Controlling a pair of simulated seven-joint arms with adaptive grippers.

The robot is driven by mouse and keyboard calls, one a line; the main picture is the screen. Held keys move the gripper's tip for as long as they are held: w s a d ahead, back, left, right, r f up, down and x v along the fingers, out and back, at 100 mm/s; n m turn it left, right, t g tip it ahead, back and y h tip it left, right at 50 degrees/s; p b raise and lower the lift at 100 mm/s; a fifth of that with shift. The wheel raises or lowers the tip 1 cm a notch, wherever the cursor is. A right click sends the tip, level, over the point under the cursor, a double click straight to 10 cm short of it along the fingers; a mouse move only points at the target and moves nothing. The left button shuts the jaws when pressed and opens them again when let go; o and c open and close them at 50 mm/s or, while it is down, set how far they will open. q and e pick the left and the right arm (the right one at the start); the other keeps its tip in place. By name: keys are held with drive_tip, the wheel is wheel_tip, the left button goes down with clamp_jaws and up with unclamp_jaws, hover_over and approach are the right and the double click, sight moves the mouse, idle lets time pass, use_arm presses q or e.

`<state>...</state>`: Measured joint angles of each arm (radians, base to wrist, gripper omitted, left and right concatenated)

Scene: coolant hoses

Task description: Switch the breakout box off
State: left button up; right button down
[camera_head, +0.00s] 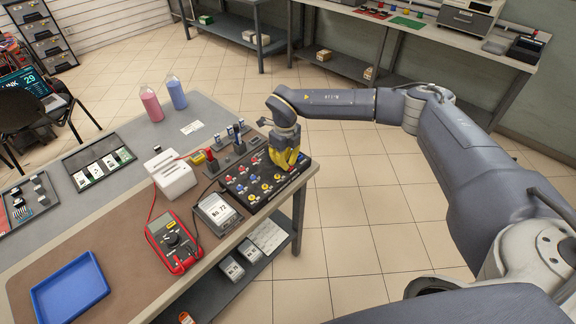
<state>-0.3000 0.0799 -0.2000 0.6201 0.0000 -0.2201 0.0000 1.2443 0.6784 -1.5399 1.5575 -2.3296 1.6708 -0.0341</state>
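The breakout box appears to be the black panel (236,193) at the right edge of the workbench, with rows of red, blue, white and yellow parts on top. My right gripper (288,165) has yellow fingers and points down over the far right part of this panel. The fingers hide that part of the panel, and I cannot tell whether they touch it. The gap between the fingertips is too small to judge. The switch and its position cannot be made out. My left gripper is not in view.
A grey unit labelled 72 (216,212) and a red multimeter (173,243) are near the panel. A white box (170,174) stands to its left. A blue tray (70,291) lies at the front left. Pink (151,104) and blue (176,93) bottles stand at the back.

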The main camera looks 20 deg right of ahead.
drive_tip(key=shift+f, duration=0.2)
drive_tip(key=shift+r, duration=0.1)
drive_tip(key=shift+r, duration=3.4)
